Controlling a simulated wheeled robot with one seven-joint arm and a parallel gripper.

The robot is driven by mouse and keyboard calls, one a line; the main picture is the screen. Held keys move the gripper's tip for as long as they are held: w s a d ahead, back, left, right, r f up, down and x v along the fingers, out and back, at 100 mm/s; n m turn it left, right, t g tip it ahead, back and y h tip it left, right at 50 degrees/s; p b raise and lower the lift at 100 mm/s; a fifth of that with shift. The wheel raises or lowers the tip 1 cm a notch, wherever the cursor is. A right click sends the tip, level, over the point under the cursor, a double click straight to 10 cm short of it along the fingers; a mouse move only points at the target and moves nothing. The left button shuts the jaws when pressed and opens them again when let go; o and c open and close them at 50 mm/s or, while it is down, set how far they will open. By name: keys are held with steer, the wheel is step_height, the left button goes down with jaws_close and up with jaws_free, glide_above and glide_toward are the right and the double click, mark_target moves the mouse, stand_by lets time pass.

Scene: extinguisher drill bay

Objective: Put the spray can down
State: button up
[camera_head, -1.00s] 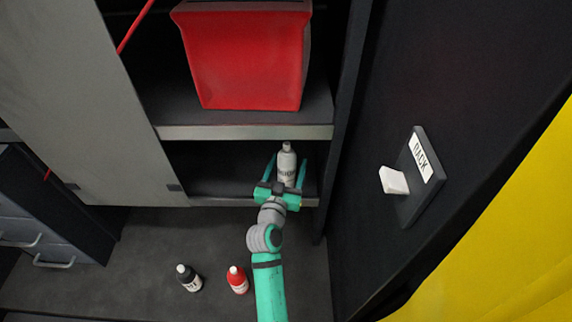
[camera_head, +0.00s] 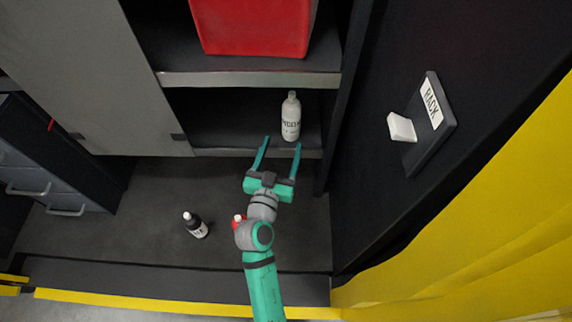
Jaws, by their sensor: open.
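A white spray can (camera_head: 291,117) with a dark-lettered label stands upright on the lower shelf (camera_head: 225,120) of the cabinet, near its right side. My gripper (camera_head: 282,142) is open and empty, its two teal fingers pointing at the can. The fingertips are in front of and below the can in the picture, apart from it.
A red bin (camera_head: 252,28) sits on the shelf above. A switch plate labelled RACK (camera_head: 432,122) is on the right wall. Grey drawers (camera_head: 45,185) stand at left.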

steer(key=s+f+n+g+y, duration=0.1)
steer(key=s+f+n+y, duration=0.1)
steer(key=s+f, duration=0.45)
steer(key=s+f+n+g+y, duration=0.1)
steer(key=s+f+y, duration=0.15)
steer(key=s, duration=0.75)
steer(key=d+f+v, duration=0.1)
steer(key=d+v, duration=0.1)
steer(key=v, duration=1.7)
steer(key=shift+s, duration=0.45)
